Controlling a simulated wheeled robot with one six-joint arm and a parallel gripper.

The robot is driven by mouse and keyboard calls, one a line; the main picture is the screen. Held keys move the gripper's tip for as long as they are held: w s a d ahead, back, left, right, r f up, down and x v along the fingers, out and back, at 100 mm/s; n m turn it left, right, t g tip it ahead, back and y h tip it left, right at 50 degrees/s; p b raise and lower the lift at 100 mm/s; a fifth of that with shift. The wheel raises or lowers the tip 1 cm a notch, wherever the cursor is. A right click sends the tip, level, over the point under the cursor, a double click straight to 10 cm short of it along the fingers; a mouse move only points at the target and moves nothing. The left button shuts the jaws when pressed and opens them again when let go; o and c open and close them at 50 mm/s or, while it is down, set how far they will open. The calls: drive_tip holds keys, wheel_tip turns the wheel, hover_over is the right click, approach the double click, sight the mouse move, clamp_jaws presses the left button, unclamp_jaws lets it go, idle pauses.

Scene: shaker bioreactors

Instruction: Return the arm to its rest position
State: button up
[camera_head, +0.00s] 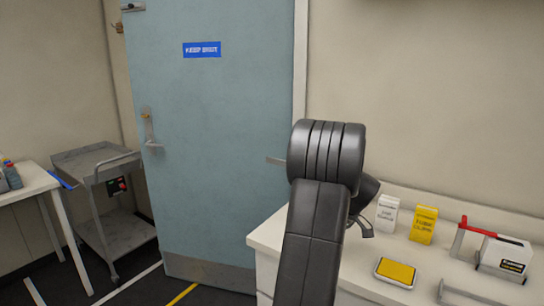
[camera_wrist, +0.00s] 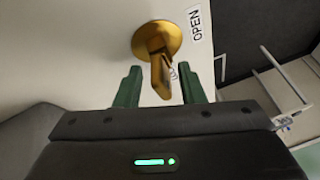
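My arm (camera_head: 318,215) rises through the middle of the head view, with its thick dark joint (camera_head: 325,155) in front of the door edge and wall. In that view my gripper is mostly hidden behind the arm. In the wrist view my gripper (camera_wrist: 160,90) has its two green fingers spread apart, with nothing clasped. A brass handle (camera_wrist: 157,42) on a pale surface lies ahead, its lever pointing down toward the gap between the fingers. I cannot tell whether the lever tip is between them.
A white counter (camera_head: 270,240) holds white (camera_head: 386,213) and yellow (camera_head: 423,224) boxes, a yellow-topped pad (camera_head: 395,272) and a red-handled device (camera_head: 503,255). A blue door (camera_head: 215,120) stands behind, with a grey cart (camera_head: 95,165) to its left. An "OPEN" label (camera_wrist: 196,24) is beside the handle.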

drive_tip(key=shift+n, duration=0.3)
drive_tip(key=shift+w+a+n+g, duration=0.1)
drive_tip(key=shift+n+g, duration=0.6)
drive_tip(key=shift+n, duration=0.5)
drive_tip(key=w+d+v, duration=0.1)
drive_tip(key=v, duration=1.2)
drive_tip(key=shift+n, duration=0.4)
drive_tip(key=x, duration=0.8)
drive_tip(key=s+a+x, duration=0.1)
drive_tip(key=x, duration=0.4)
drive_tip(key=shift+s+r, duration=0.1)
drive_tip(key=shift+r, duration=0.1)
drive_tip(key=shift+f+m, duration=0.3)
drive_tip(key=m+t, duration=0.2)
drive_tip(key=m, duration=0.2)
drive_tip(key=shift+d+r+m, duration=0.1)
drive_tip(key=shift+m, duration=0.3)
drive_tip(key=m+h+p, duration=0.1)
drive_tip(key=m, duration=0.2)
drive_tip(key=m+t+h, duration=0.1)
drive_tip(key=m, duration=0.1)
drive_tip(key=shift+s+d+m+t+p, duration=0.2)
drive_tip(key=shift+m+t+p, duration=0.1)
drive_tip(key=shift+m+p, duration=0.1)
